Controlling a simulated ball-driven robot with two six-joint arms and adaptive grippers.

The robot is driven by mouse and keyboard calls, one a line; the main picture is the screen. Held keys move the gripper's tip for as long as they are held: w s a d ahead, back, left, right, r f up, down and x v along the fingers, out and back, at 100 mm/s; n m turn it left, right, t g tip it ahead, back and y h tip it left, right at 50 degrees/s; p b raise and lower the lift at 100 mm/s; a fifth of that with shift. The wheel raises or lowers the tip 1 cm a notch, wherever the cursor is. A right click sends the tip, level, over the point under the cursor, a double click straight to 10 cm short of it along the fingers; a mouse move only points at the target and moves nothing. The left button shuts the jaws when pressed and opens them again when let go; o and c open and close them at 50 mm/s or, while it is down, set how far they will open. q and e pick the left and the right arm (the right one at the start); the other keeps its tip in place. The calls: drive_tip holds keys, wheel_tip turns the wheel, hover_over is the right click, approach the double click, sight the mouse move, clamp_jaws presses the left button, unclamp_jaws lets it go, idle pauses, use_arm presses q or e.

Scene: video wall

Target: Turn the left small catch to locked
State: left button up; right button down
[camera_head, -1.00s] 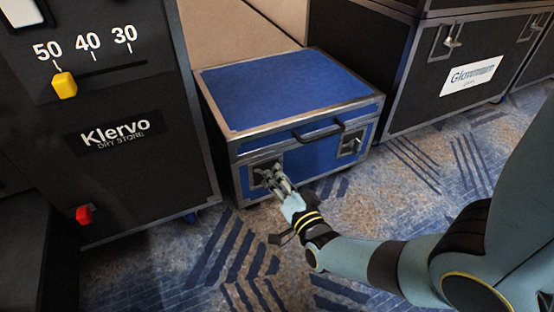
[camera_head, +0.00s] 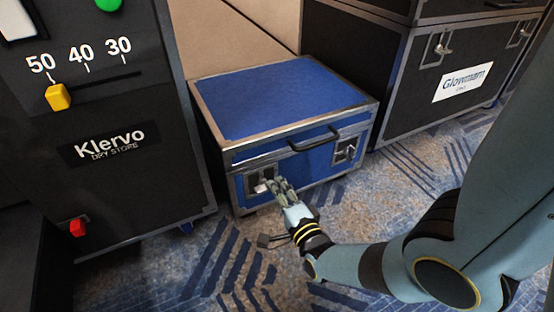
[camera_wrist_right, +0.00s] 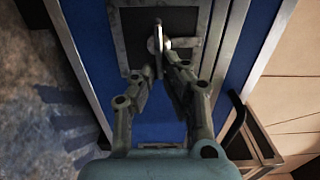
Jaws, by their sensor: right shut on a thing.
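The blue case (camera_head: 290,95) with metal edges stands on the carpet, its front toward me. The left small catch (camera_head: 260,187) is on a metal plate at the left of that front. It also shows in the right wrist view (camera_wrist_right: 157,42) as a pale metal piece on a dark recessed plate. My right gripper (camera_head: 277,184) is at this catch and shut on it. In the wrist view its fingers (camera_wrist_right: 158,75) are on either side of the catch's lower part, which they partly hide. The right small catch (camera_head: 346,150) is free. My left gripper is not in view.
A black handle (camera_head: 316,140) sticks out from the case front between the catches. A black Klervo cabinet (camera_head: 120,190) with a yellow slider (camera_head: 57,97) and a red knob (camera_head: 78,228) stands close at left. Black Glowmarn cases (camera_head: 400,85) stand behind at right. Open carpet lies in front.

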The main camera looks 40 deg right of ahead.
drive_tip(key=shift+s+f, duration=0.1)
drive_tip(key=shift+f, duration=0.05)
idle(0.4)
drive_tip(key=c, duration=1.5)
unclamp_jaws()
drive_tip(key=shift+d, duration=0.1)
drive_tip(key=shift+o, duration=0.2)
wheel_tip(320, 180, up, 10)
